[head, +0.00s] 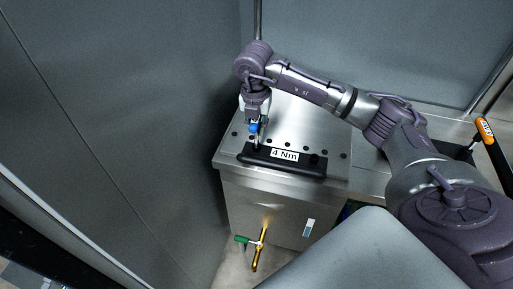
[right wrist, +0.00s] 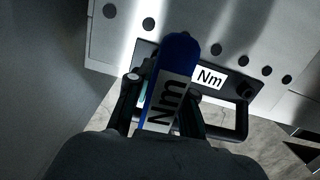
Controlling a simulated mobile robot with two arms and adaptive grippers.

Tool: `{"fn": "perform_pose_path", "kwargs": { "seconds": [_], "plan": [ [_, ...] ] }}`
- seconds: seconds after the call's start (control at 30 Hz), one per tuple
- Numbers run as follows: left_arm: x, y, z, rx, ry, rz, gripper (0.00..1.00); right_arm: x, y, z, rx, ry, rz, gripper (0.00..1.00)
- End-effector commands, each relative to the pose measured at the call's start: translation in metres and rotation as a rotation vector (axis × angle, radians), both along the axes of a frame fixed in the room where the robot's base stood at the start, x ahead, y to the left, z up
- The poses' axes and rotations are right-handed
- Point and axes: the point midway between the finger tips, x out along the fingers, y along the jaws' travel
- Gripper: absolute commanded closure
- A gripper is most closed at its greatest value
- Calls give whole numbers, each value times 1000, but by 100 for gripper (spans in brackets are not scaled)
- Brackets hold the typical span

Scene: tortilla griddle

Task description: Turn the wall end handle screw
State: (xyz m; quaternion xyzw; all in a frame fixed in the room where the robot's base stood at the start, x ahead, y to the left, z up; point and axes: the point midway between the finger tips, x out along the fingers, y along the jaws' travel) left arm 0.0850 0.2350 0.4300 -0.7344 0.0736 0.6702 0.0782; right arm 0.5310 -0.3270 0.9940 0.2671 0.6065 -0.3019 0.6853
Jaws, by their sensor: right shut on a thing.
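My right gripper (head: 256,112) is shut on a blue torque screwdriver (head: 253,128), held roughly upright over the left, wall-side end of the black griddle handle (head: 310,168). In the right wrist view the blue grip (right wrist: 182,52) with its "Nm" label stands between my two fingers (right wrist: 162,105). The driver's shaft reaches down towards the handle's wall end. The screw there is hidden, and I cannot tell whether the tip sits in it. The handle carries a white "4 Nm" label (head: 285,155). My left gripper is not in view.
The steel griddle (head: 305,118) has a row of dark holes behind the handle. A grey wall (head: 130,110) stands close on the left. A green-levered valve (head: 242,239) on a yellow pipe is below. An orange-and-black tool (head: 486,132) stands at the right.

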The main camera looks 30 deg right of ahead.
Motion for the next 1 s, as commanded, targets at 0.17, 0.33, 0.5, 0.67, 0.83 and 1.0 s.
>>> {"fn": "perform_pose_path", "kwargs": {
  "seconds": [0.17, 0.33, 0.5, 0.67, 0.83, 1.0],
  "plan": [
    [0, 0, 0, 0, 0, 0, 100, 0, 0, 1, 1, -1, -1, 100],
    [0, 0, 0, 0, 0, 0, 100, 0, 0, 1, 1, -1, -1, 100],
    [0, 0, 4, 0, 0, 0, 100, 0, 0, 5, 1, -1, -1, 100],
    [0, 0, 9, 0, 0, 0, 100, 0, 0, 14, 1, -1, -1, 100],
    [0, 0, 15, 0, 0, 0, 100, 0, 0, 22, 1, -1, -1, 100],
    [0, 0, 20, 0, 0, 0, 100, 0, 0, 31, 1, -2, -1, 100]
  ]
}}
